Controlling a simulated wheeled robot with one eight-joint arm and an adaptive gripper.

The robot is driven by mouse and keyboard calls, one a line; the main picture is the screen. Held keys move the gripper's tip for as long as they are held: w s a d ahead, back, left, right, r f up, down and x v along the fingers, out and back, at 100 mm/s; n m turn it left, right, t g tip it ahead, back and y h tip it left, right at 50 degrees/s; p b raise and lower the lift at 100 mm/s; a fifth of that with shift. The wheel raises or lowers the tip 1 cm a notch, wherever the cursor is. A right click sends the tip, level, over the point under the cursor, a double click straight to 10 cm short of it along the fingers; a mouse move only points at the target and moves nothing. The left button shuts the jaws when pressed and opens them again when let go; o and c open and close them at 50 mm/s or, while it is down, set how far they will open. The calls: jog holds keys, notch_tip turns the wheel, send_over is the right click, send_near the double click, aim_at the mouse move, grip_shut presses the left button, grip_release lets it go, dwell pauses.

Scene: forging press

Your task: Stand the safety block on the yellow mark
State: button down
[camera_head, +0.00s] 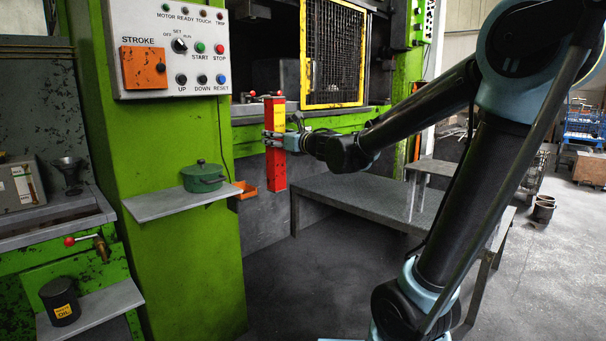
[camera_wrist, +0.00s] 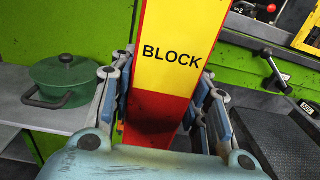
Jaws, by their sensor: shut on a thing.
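The safety block is a tall bar, red with a yellow band (camera_head: 275,170). It stands upright in the air in front of the green press, left of the mesh guard. In the wrist view the yellow face of the block (camera_wrist: 178,50) carries the word BLOCK, with red below. My gripper (camera_head: 274,139) is shut on the block, with one finger on each side of it; the fingers also show in the wrist view (camera_wrist: 162,105). The yellow mark cannot be made out in either view.
A green pot (camera_head: 204,178) sits on a grey shelf (camera_head: 165,204) left of the block. An orange tray (camera_head: 246,190) is fixed close beside the block. A yellow-framed mesh guard (camera_head: 334,55) is behind, right. A low grey table (camera_head: 365,198) stands at right.

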jog(key=w+d+f+m+t+h, duration=0.2)
jog(key=w+d+f, duration=0.25)
jog(key=w, duration=0.25)
jog(key=w+d+f+m+t+h, duration=0.1)
jog(key=w+d+f+h, duration=0.15)
jog(key=w+d, duration=0.4)
jog(key=w+d+f+m+t+h, duration=0.2)
jog(key=w+d+f, duration=0.2)
jog(key=w, duration=0.5)
jog(key=w+d+f+m+h, duration=0.2)
jog(key=w+d+f, duration=0.3)
jog(key=d, duration=0.5)
jog(key=w+d+f+m+h, duration=0.2)
jog(key=w+d+f+h, duration=0.3)
jog(key=d+f, duration=0.5)
jog(key=shift+d+f+m+t, duration=0.2)
jog(key=shift+d+m+t, duration=0.1)
jog(key=shift+d+t, duration=0.15)
jog(key=shift+d, duration=0.1)
